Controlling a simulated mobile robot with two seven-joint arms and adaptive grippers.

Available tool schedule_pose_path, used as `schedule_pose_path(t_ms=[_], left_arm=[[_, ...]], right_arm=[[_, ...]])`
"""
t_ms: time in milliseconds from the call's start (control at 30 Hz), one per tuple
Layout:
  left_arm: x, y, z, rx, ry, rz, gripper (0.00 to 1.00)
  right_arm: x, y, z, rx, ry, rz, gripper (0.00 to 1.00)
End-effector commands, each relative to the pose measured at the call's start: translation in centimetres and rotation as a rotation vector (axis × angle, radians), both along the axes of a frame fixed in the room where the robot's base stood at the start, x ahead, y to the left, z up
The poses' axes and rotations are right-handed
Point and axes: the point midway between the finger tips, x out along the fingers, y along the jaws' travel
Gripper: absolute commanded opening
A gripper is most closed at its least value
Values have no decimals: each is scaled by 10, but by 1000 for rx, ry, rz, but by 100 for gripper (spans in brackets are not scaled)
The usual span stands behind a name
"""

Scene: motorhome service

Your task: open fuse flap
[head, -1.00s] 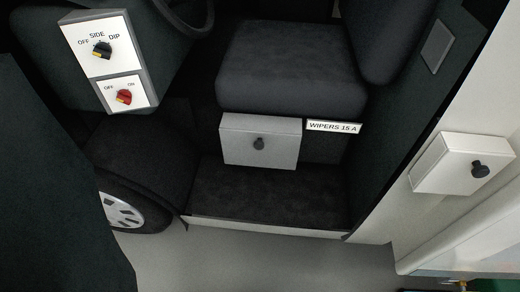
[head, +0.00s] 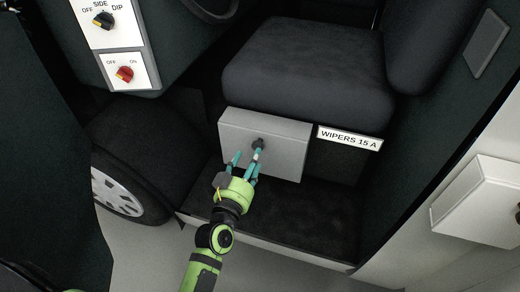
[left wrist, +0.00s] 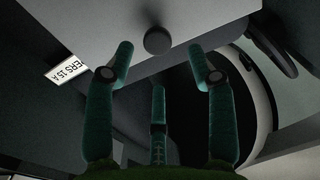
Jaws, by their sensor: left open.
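The fuse flap (head: 284,132) is a grey box front with a dark round knob (head: 259,142), below the driver's seat. It looks shut. My left gripper (head: 247,158) is in front of the flap, with its teal fingers pointing at the knob. In the left wrist view the flap (left wrist: 205,17) fills the top and the knob (left wrist: 157,41) sits just beyond the spread fingertips (left wrist: 160,62). The fingers are open and hold nothing; I cannot tell whether one touches the flap. My right gripper is not in view.
A label "WIPERS 15 A" (head: 349,138) is right of the flap. The dark seat (head: 305,75) overhangs it, and a carpeted step (head: 310,212) lies below. A switch panel (head: 120,45) is upper left, a wheel (head: 120,195) lower left, and a white box (head: 485,200) at right.

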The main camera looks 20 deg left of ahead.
Motion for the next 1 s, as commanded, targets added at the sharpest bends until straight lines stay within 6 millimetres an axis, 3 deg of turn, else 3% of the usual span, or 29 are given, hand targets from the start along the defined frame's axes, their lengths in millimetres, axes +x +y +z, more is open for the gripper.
schedule_pose_path(t_ms=[100, 300, 667, 800, 1000], left_arm=[[21, -1, 2, 0, -1, 0, 56], [44, -2, 1, 0, 1, -1, 56], [50, -2, 0, -1, 2, -1, 56], [50, -2, 0, -1, 2, -1, 0], [50, -2, 0, -1, -1, 0, 0]], right_arm=[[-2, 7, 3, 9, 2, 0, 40], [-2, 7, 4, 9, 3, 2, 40], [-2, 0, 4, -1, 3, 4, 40], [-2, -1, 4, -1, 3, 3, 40], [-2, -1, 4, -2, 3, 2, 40]])
